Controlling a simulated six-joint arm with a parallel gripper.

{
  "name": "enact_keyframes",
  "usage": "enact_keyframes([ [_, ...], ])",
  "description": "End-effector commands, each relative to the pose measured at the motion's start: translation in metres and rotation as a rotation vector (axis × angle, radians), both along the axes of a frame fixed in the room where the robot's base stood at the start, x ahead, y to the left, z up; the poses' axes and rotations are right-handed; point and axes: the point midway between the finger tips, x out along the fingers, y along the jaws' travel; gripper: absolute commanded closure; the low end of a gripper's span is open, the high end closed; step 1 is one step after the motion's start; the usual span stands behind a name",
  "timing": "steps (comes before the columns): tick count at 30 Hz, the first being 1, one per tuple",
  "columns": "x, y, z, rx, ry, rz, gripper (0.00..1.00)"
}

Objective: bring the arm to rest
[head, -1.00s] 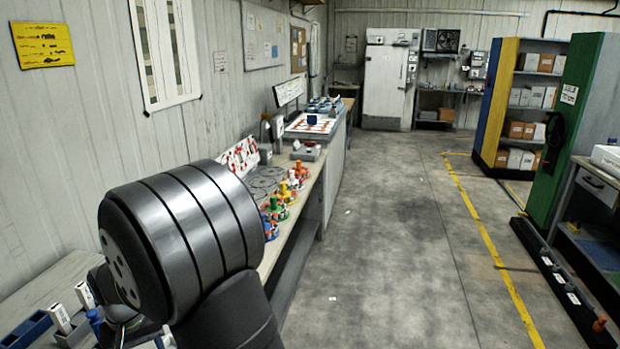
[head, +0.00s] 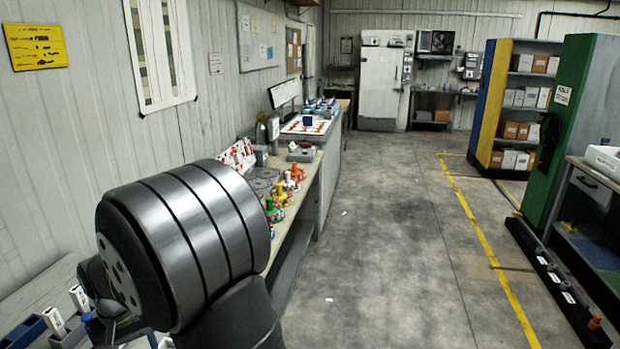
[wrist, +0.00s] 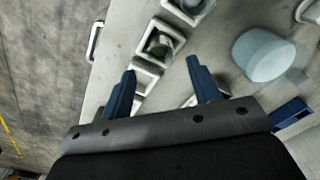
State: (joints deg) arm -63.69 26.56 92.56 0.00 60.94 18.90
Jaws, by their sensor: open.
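My gripper (wrist: 163,85) shows in the wrist view with its two blue fingers spread apart and nothing between them. It hangs above a pale bench top (wrist: 112,62) with square white holders beyond the fingertips. In the head view my arm's thick dark-and-silver joint fills the lower left, and the gripper's fingers are hidden behind it.
In the wrist view, a pale round-topped object (wrist: 263,55) stands right of the fingers, and a holder with a dark round opening (wrist: 158,44) lies ahead. In the head view, coloured items (head: 283,195) line the left bench. The floor (head: 400,230) is open, with a green cabinet (head: 575,130) at right.

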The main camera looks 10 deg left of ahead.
Motion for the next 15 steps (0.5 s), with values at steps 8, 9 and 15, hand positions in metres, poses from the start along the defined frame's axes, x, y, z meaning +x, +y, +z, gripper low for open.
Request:
enact_keyframes([
  [8,0.0,0.001,0.058,0.005,-0.002,0.0,0.44],
  [9,0.0,0.001,0.066,0.005,-0.002,0.0,0.44],
  [15,0.0,-0.001,0.023,-0.004,0.002,0.0,0.44],
])
